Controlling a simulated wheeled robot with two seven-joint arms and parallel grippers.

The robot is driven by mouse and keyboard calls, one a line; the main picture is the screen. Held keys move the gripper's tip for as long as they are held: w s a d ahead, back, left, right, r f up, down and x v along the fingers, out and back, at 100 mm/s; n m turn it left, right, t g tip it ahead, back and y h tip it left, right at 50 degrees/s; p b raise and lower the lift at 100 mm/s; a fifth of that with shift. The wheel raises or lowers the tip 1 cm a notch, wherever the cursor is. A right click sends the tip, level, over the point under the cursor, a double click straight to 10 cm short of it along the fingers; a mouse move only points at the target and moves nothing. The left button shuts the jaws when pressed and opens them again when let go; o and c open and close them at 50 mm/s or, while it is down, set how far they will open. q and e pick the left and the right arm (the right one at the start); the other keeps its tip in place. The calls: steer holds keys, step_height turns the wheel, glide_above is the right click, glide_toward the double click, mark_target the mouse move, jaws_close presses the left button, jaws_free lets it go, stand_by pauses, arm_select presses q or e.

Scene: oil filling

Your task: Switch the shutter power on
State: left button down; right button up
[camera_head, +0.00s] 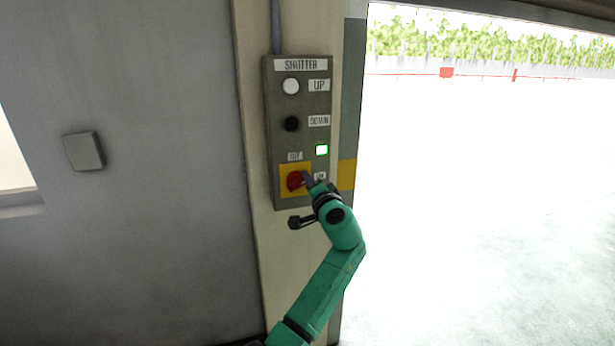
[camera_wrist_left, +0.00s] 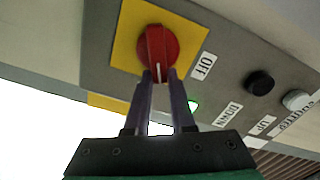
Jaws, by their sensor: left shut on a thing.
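The grey shutter panel (camera_head: 299,130) is fixed on a pillar. At its bottom a red rotary knob (camera_head: 295,181) sits on a yellow plate (camera_head: 286,169), with an OFF label above and an ON label to the right, partly covered by my gripper. A small indicator (camera_head: 321,150) glows green. My left gripper (camera_head: 308,180) reaches the knob from the lower right. In the left wrist view its fingertips (camera_wrist_left: 159,76) are shut on the handle of the red knob (camera_wrist_left: 157,44). The knob's white mark points toward the fingers, away from the OFF label (camera_wrist_left: 203,66). My right gripper is out of view.
Above the knob are a white UP button (camera_head: 291,86) and a black DOWN button (camera_head: 292,124). A grey wall box (camera_head: 84,151) is on the left. To the right is a bright opening to the outside, with a fence and greenery.

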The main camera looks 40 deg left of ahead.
arm_select(q)
steer(key=m+p, duration=0.1)
steer(key=m, duration=0.1)
steer(key=f+m+p, duration=0.1)
steer(key=m, duration=0.2)
steer(key=shift+w+f, duration=0.1)
steer(key=shift+f, duration=0.05)
stand_by(0.3)
steer(key=c, duration=0.8)
jaws_free()
steer(key=shift+o, duration=0.2)
steer(key=shift+d, duration=0.1)
steer(key=b+v, duration=0.3)
steer(key=v, duration=1.1)
steer(key=shift+d, duration=0.15)
